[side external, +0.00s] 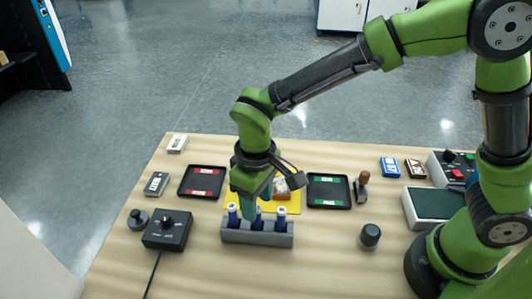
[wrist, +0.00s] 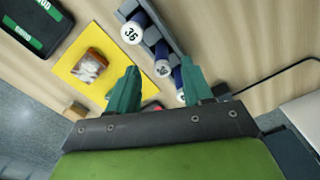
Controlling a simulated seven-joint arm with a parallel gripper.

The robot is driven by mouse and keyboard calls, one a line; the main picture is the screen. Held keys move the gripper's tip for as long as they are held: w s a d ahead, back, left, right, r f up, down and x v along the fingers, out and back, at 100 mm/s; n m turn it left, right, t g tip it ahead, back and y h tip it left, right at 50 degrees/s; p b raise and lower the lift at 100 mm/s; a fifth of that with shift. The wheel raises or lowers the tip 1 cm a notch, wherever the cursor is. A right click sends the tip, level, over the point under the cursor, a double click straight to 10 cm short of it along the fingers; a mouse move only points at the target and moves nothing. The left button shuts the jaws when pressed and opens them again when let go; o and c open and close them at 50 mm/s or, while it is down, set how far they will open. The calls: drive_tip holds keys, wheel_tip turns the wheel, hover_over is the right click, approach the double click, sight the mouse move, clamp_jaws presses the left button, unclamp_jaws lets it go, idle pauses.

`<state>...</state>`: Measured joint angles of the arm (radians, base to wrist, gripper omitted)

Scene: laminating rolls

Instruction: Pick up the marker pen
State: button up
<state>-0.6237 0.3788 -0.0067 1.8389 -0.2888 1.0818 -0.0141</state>
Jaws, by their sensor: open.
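I cannot make out a thing that is clearly a marker pen. In the wrist view one white end (wrist: 131,33) reads "36". My gripper (side external: 252,213) is open, pointing down at the rack. In the wrist view its teal fingertips (wrist: 160,72) appear on either side of the middle cylinder's end (wrist: 162,69). The remaining height gap is unclear.
Behind the rack lies a yellow mat (side external: 292,203) with an amber-and-white item (side external: 281,188). Black trays stand left (side external: 184,182) and right (side external: 347,188). A black control box (side external: 168,231) with a cable is at left. A dark knob-like piece (side external: 370,235) stands at right.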

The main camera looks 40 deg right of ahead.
sight(257, 223)
wheel_tip(257, 223, down, 5)
drive_tip(key=shift+a+f, duration=0.1)
drive_tip(key=shift+a, duration=0.05)
clamp_jaws()
idle(0.4)
